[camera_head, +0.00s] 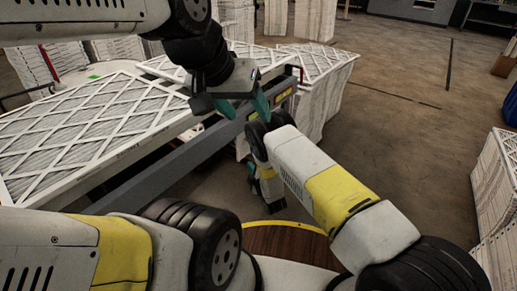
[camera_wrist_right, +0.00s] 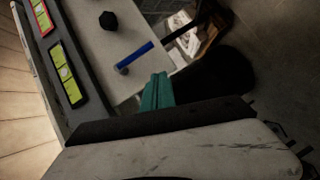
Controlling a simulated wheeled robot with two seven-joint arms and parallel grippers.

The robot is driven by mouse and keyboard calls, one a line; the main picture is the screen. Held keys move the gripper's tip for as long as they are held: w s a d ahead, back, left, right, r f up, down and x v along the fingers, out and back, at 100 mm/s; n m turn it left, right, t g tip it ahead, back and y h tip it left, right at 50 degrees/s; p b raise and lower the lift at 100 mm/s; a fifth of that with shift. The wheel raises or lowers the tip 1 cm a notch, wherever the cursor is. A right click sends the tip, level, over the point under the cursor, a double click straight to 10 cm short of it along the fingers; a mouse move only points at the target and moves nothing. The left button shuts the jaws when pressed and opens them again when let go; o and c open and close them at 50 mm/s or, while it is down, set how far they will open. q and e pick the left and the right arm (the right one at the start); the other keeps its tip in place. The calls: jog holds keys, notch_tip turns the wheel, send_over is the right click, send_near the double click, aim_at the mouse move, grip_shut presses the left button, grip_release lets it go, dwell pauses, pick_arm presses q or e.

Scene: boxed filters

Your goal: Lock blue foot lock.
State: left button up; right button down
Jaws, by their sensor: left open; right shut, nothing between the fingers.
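The blue foot lock (camera_wrist_right: 136,57) shows in the right wrist view as a short blue bar beside a pale grey panel, with a dark round end at its lower left. I cannot make it out in the head view. My right gripper (camera_wrist_right: 157,92) shows teal fingers pressed together, empty, just below and right of the blue bar; a small gap seems to separate them. My left gripper (camera_head: 243,104) is open and empty above the frame's far end.
A grey rail (camera_head: 165,165) runs beside flat boxed filters (camera_head: 85,125) on the left. More stacked filters (camera_head: 318,75) stand behind the grippers, and others (camera_head: 497,180) at the right edge. The floor (camera_head: 400,130) between is clear. A yellow-green label (camera_wrist_right: 67,74) marks the frame.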

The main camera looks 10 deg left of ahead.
jog(key=f+v, duration=0.1)
jog(key=v, duration=0.5)
jog(key=shift+s, duration=0.2)
